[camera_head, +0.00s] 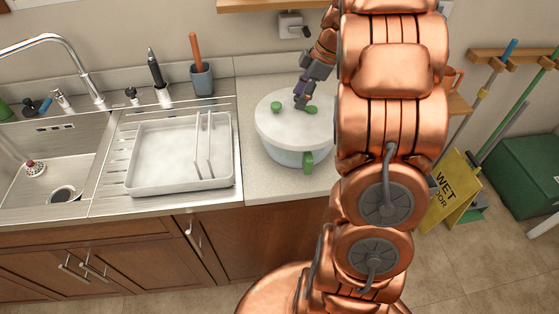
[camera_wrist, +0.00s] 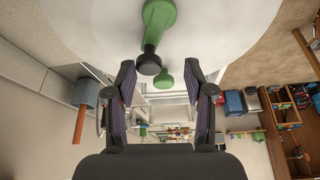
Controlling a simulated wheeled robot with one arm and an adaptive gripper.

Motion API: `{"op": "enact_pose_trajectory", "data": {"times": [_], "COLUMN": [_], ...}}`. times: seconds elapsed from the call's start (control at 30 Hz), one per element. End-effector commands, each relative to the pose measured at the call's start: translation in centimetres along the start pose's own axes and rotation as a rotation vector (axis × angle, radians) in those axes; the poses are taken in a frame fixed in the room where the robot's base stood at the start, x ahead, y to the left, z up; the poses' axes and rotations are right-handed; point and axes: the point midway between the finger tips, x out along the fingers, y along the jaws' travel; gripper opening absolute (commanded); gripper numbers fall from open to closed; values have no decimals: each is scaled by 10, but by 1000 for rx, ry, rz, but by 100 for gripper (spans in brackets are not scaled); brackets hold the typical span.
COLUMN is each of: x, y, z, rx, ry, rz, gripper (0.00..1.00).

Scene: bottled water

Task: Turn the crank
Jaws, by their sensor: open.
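A round white-lidded bowl (camera_head: 283,128) with a light blue body stands on the counter. It has a green crank on its lid; the green crank arm (camera_wrist: 158,18) with a dark knob (camera_wrist: 149,62) shows in the wrist view. In the head view, green parts (camera_head: 276,106) show on either side of my fingers. My gripper (camera_head: 299,103) is over the lid from behind. In the wrist view my gripper (camera_wrist: 159,68) is open, with the dark knob between its fingertips in the picture; I cannot tell whether they touch it. A green tab (camera_wrist: 163,77) shows beyond.
A white dish rack (camera_head: 160,183) and the sink (camera_head: 62,193) lie left of the bowl. A grey cup (camera_head: 202,79) stands behind the rack. A wall box (camera_head: 291,26) and shelf edge are above.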

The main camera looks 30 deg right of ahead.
Motion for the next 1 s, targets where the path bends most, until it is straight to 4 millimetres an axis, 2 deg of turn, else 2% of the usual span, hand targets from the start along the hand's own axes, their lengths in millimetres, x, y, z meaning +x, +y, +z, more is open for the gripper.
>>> {"op": "enact_pose_trajectory", "data": {"times": [0.03, 0.57, 1.0], "x": [-5, -4, -54], "y": [-1, -1, 0], "z": [-1, 1, 0], "rx": [-5, -76, -74], "ry": [-2, 0, 2], "rz": [-7, -29, -28], "gripper": [53, 53, 53]}}
